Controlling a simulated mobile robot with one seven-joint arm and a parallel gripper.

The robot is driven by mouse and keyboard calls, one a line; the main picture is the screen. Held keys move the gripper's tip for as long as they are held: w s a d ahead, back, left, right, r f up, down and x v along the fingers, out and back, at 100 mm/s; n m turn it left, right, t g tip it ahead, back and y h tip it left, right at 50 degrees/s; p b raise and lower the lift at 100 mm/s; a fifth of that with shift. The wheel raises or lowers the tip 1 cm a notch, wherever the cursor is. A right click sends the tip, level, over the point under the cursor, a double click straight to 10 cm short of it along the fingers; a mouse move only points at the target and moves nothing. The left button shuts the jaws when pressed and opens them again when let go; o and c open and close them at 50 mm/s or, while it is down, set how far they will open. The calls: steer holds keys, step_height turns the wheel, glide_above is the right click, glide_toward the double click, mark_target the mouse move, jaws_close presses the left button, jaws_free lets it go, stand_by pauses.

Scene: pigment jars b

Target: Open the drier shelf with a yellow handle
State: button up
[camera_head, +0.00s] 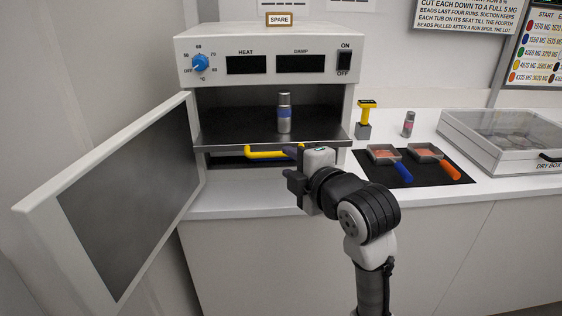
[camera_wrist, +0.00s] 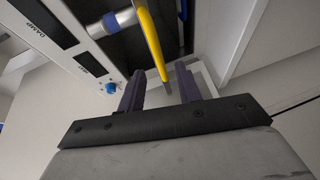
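The drier (camera_head: 265,52) stands on the counter with its door open. A dark shelf (camera_head: 235,133) sits in its opening. The shelf's yellow handle (camera_head: 268,153) runs along its front edge; it also shows in the wrist view (camera_wrist: 150,40). A silver jar with a blue band (camera_head: 285,113) stands upright on the shelf. My gripper (camera_head: 293,173) is at the right part of the handle. In the wrist view my gripper (camera_wrist: 161,78) is open, with the handle lying across the gap at its fingertips. I cannot tell whether a finger touches it.
The open door (camera_head: 130,195) takes up the left side. On the counter right of the drier are a yellow-topped tool (camera_head: 366,118), a small jar (camera_head: 408,124), a black mat (camera_head: 415,178) with blue- and orange-handled scoops, and a dry box (camera_head: 510,140).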

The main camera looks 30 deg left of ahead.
steer(key=v, duration=0.7)
steer(key=shift+d+b, duration=0.15)
steer(key=shift+b, duration=0.3)
steer(key=shift+r, duration=0.1)
